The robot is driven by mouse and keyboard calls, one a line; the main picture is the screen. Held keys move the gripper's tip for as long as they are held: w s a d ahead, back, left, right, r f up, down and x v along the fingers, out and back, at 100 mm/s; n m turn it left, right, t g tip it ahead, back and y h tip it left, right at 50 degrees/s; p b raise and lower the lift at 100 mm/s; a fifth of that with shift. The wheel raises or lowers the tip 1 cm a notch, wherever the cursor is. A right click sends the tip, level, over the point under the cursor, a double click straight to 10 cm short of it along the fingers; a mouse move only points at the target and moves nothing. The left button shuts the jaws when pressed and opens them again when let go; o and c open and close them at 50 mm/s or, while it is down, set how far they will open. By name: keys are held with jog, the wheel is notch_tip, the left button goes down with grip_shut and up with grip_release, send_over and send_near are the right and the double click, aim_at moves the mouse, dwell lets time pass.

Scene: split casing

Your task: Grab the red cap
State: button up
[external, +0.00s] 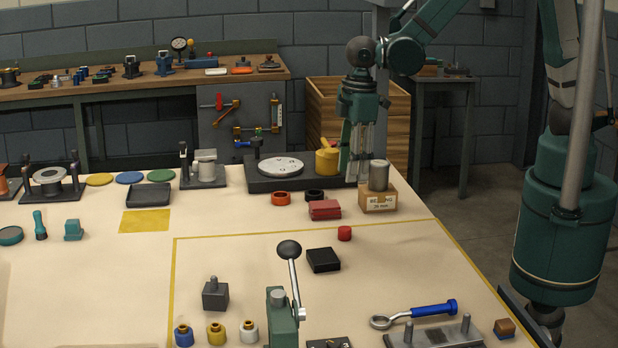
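The red cap (344,233) is a small, short red cylinder. It stands on the cream table top near the yellow line, with clear table around it. My gripper (356,180) points straight down at the back of the table, above and beyond the cap and apart from it. Its fingers hang in front of the dark plate's right end, close to the cardboard box. No held object shows at the fingertips. The gap between the fingers is too small to tell whether they are open or shut.
A red block (325,210) lies just behind the cap, and a black block (323,260) in front of it. A box (378,201) with a grey cylinder (379,175) on top stands right of the gripper. A lever (290,262) rises at the front. Table right of the cap is clear.

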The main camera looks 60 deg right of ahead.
jog(key=n, duration=0.2)
send_over(344, 228)
jog(key=shift+g, duration=0.3)
notch_tip(344, 228, down, 6)
jog(key=shift+d+f, duration=0.1)
jog(key=shift+f, duration=0.1)
jog(key=shift+f, duration=0.1)
jog(key=shift+f+b, duration=0.35)
jog(key=shift+f, duration=0.85)
jog(key=shift+f, duration=0.1)
jog(key=shift+f+b, duration=0.45)
jog(key=shift+f, duration=2.05)
jog(key=c, duration=0.8)
